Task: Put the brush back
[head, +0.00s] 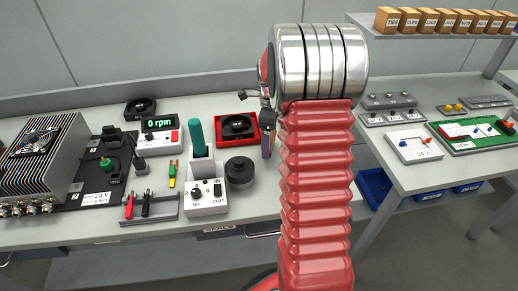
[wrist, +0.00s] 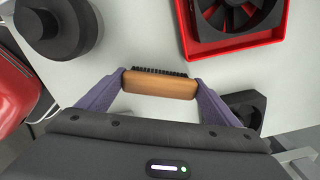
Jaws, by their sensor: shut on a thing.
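The brush (wrist: 160,84) has a light wooden body and a strip of dark bristles along its upper edge in the wrist view. My gripper (wrist: 162,85) is shut on it, with one purple finger at each end of the wood. The brush is held across the jaws, and the grey table top shows beyond it. In the head view my gripper (head: 268,148) hangs beside my red arm, just right of the red fan tray. The brush is mostly hidden there and hard to make out.
A black fan in a red tray (head: 247,146) and a round black knob-like block (head: 240,172) stand close to my gripper. Left are a white IN/OUT box (head: 208,196) with a green cylinder, an rpm display (head: 160,125) and a finned case (head: 45,155). A second bench (head: 430,172) stands right.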

